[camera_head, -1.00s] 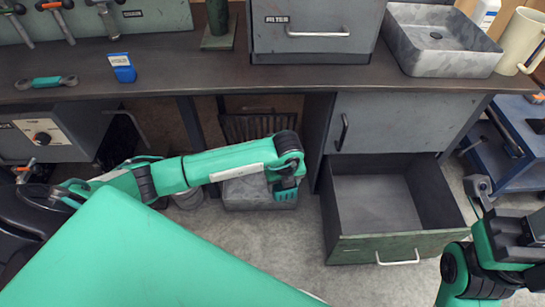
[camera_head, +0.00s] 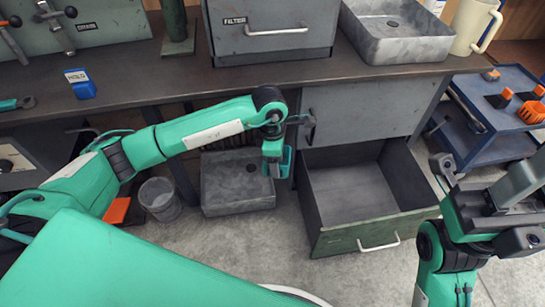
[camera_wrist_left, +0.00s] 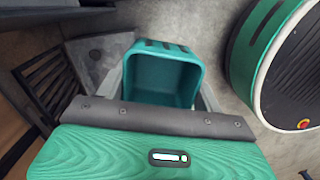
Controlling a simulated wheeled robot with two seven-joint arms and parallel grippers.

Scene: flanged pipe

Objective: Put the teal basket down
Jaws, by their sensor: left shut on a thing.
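The small open-topped teal basket (camera_wrist_left: 163,75) is between the two fingers of my left gripper (camera_wrist_left: 160,90) in the left wrist view, and the gripper is shut on it. Its inside looks empty. In the head view the basket (camera_head: 287,162) hangs at the end of my left arm, mostly behind the left gripper (camera_head: 274,165). It appears between the grey basin on the floor and the open drawer; whether it touches anything below cannot be told. My right gripper (camera_head: 445,165) is at the right; its jaw opening is unclear.
The grey basin (camera_head: 240,206) lies on the floor below the bench (camera_head: 180,86). A bucket (camera_head: 160,198) stands left of it. An empty open drawer (camera_head: 350,193) juts out to the right. A blue cart (camera_head: 480,130) is farther right. Grey floor in front is partly clear.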

